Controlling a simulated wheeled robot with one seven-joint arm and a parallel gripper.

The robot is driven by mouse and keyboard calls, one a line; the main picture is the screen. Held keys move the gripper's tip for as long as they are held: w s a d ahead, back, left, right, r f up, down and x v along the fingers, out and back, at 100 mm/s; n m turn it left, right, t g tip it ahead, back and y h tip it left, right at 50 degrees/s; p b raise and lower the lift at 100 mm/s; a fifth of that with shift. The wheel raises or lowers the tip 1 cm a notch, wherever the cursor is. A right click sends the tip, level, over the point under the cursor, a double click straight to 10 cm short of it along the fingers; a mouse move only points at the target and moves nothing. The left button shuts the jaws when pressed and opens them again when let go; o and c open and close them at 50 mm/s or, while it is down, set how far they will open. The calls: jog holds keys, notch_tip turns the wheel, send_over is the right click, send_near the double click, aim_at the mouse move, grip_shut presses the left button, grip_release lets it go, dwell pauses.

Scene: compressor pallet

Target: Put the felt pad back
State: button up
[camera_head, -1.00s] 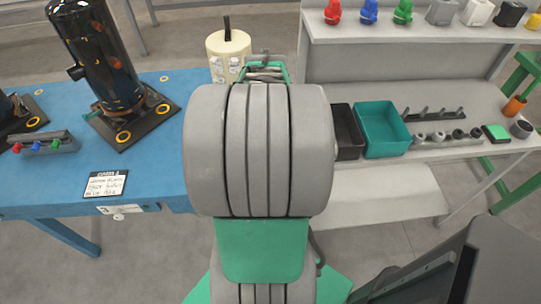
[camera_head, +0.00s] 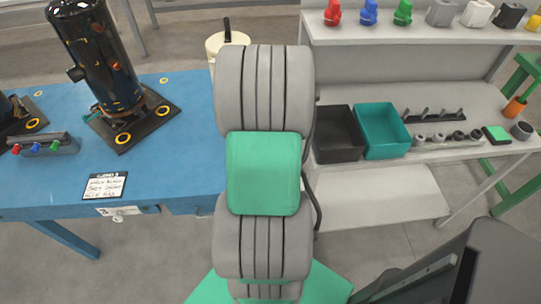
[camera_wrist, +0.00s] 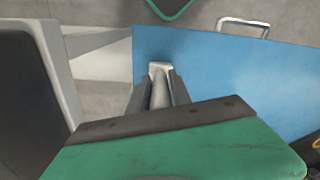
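In the wrist view, my gripper (camera_wrist: 160,72) points away from the camera over the blue table. A pale grey, narrow piece with a wider light end shows between its two dark fingers. I cannot tell whether this is a held thing or part of the gripper. In the head view my own arm hides the gripper. No felt pad can be made out for certain. A small flat green piece with a dark edge (camera_head: 497,133) lies on the right shelf; I cannot tell whether it is the pad.
The blue table (camera_head: 165,180) carries a black compressor (camera_head: 95,55), a block with coloured knobs (camera_head: 45,147) and a label card (camera_head: 105,186). A black bin (camera_head: 338,135) and teal bin (camera_head: 384,130) stand on the right shelf, beside several small fittings. A cream canister (camera_head: 216,42) is partly hidden.

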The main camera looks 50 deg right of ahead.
jog(key=o, duration=0.3)
notch_tip(320, 180, up, 12)
jog(key=shift+r, duration=0.2)
jog(key=w+a+r+n+t, duration=0.15)
jog(key=w+a, duration=0.25)
jog(key=a, duration=0.6)
jog(key=w+a+r+n, duration=0.25)
jog(key=w+a, duration=0.25)
jog(key=a, duration=0.9)
jog(key=s+a+n+t, duration=0.1)
jog(key=a, duration=0.3)
jog(key=s+a+f+n, duration=0.1)
jog(key=a, duration=0.2)
jog(key=shift+s+a+t, duration=0.1)
jog(key=shift+a+t, duration=0.15)
jog(key=shift+a, duration=0.15)
notch_tip(320, 180, up, 3)
jog(key=shift+f+p, duration=0.2)
jog(key=shift+p, duration=1.05)
